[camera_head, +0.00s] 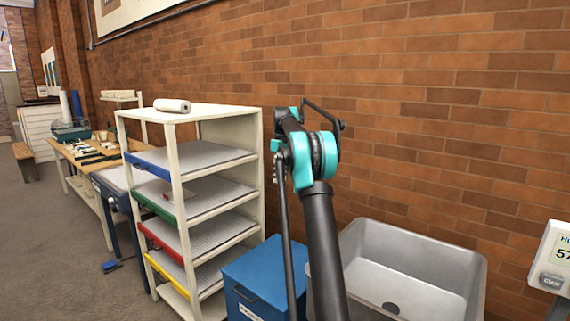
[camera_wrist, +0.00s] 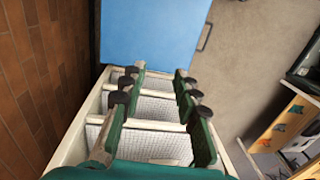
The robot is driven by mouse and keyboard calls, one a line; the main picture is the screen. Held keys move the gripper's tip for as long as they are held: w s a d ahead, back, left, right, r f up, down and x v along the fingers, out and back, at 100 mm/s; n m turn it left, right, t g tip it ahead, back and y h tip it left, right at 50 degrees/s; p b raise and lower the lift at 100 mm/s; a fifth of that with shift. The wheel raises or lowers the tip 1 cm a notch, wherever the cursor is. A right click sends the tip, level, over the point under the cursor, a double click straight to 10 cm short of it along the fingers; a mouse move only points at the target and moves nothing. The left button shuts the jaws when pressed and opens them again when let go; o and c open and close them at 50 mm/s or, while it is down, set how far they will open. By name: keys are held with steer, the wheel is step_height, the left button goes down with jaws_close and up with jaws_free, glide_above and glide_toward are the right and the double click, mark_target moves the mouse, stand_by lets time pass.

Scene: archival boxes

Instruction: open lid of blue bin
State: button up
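The blue bin (camera_head: 262,272) stands on the floor between the shelf rack and the grey sink, partly hidden by my arm. Its blue lid appears shut and flat. A dark handle (camera_head: 245,293) is on its front, with a pale label below. In the wrist view the blue lid (camera_wrist: 150,35) fills the top middle, with the handle (camera_wrist: 205,37) at its right edge. My gripper (camera_wrist: 160,71) has green fingers with dark pads, spread apart with nothing between them. Its tips point toward the near edge of the lid and seem apart from it. I cannot make out the gripper in the head view.
A white shelf rack (camera_head: 178,160) with coloured shelf edges stands left of the bin; a white roll (camera_head: 172,105) lies on top. A grey sink (camera_head: 410,280) is at right, against the brick wall (camera_head: 430,110). A workbench (camera_head: 85,155) is farther left. Open floor (camera_head: 50,260) lies at left.

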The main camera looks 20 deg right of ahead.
steer(key=shift+w+d+r, duration=0.35)
steer(key=shift+d+r, duration=0.1)
steer(key=shift+r, duration=0.35)
steer(key=shift+w+d+r, duration=0.3)
steer(key=shift+d+r, duration=0.2)
steer(key=shift+r, duration=0.3)
steer(key=shift+w+d+r, duration=0.35)
steer(key=shift+d+r, duration=0.1)
steer(key=shift+r, duration=0.35)
